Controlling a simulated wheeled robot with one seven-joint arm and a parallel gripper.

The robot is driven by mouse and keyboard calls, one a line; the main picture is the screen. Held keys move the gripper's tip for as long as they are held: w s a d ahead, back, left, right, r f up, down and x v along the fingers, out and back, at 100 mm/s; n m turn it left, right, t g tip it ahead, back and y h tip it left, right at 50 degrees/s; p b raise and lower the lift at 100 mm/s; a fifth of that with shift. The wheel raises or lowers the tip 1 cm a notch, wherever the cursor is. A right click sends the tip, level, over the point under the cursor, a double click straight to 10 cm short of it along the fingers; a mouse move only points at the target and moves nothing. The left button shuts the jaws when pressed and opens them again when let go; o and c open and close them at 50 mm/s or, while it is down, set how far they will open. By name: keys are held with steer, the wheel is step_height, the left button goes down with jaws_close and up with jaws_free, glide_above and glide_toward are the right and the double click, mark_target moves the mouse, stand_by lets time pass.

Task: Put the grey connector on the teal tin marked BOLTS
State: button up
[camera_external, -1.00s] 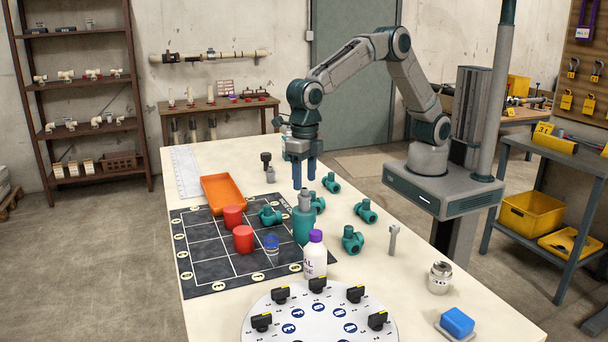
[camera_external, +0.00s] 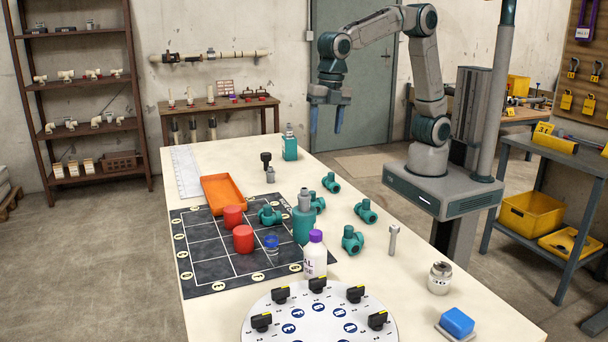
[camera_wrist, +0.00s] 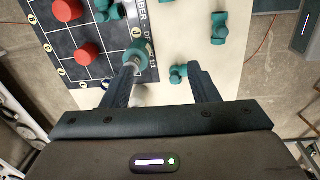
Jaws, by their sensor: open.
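The teal tin (camera_external: 303,228) stands on the table at the right edge of the dark grid mat; its marking is not legible. The grey connector (camera_external: 304,199) stands upright on top of the tin, touching it. In the wrist view the connector (camera_wrist: 129,67) shows over the tin (camera_wrist: 139,50), near the left finger in the picture. My gripper (camera_external: 326,128) is open and empty, raised well above the far part of the table and clear of tin and connector. My gripper (camera_wrist: 157,72) shows with its two dark fingers spread in the wrist view.
Red cylinders (camera_external: 243,239) and an orange tray (camera_external: 223,194) are left of the tin. A white bottle with purple cap (camera_external: 315,258) stands close in front. Teal pipe fittings (camera_external: 352,240) lie to the right.

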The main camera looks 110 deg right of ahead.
steer(key=s+d+f+m+t, duration=0.1)
steer(key=s+d+m, duration=0.3)
steer(key=s+m, duration=0.4)
steer(key=s+d+f+m+t, duration=0.1)
steer(key=s+d+f+m, duration=0.1)
steer(key=s+d+m, duration=0.3)
steer(key=s+m, duration=0.4)
steer(key=s, duration=0.6)
steer(key=shift+s+d+f, duration=0.2)
steer(key=shift+s+f, duration=0.2)
